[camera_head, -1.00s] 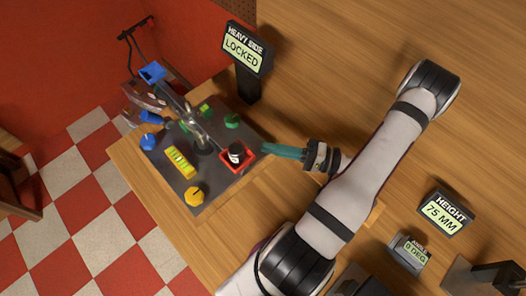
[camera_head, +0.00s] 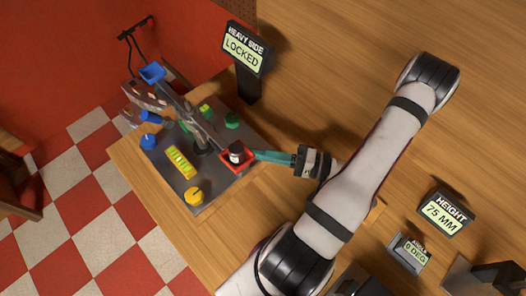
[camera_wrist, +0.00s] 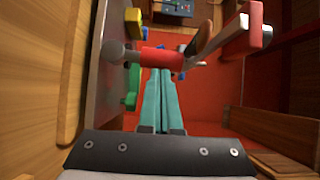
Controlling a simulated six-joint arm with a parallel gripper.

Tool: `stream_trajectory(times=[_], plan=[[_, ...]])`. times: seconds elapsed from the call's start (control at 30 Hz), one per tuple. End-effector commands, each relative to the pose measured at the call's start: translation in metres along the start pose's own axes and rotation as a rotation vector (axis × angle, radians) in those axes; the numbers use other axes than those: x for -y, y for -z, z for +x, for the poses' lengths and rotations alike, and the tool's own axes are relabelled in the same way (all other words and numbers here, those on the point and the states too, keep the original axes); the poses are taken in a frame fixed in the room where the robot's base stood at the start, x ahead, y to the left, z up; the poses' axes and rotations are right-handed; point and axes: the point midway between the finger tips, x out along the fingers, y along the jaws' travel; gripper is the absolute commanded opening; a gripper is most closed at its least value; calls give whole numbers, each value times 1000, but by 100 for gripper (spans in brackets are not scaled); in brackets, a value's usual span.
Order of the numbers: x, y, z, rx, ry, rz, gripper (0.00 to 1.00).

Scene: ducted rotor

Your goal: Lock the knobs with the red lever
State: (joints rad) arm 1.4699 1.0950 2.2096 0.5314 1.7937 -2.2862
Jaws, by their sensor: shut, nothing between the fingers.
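In the head view, a dark panel (camera_head: 215,185) carries a blue knob (camera_head: 149,142), a green knob (camera_head: 232,120) and a yellow knob (camera_head: 194,197). In the wrist view, a red bar (camera_wrist: 162,57) next to a grey round end looks like the red lever; I cannot pick it out in the head view. My gripper (camera_head: 256,155) has its teal fingers together and empty. Its tips are at the panel's right side, close to the red tray. In the wrist view the fingertips (camera_wrist: 162,73) reach the red bar's near side; I cannot tell whether they touch.
A beam over the panel has a blue tray (camera_head: 152,72) at one end and a red tray (camera_head: 238,161) with a dark-and-white object at the other. A display reads "HEAVY SIDE LOCKED" (camera_head: 246,50). Another reads "75 MM" (camera_head: 445,215). Bare table (camera_head: 330,60) lies behind.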

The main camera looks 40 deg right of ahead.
Motion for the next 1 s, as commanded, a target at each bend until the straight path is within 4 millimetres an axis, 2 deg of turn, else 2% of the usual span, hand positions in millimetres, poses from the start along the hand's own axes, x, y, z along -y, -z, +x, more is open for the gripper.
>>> stream_trajectory(times=[0.37,1.0], plan=[[4,-6,4,3,-29,-45,0],[11,-28,19,2,-28,-44,0]])
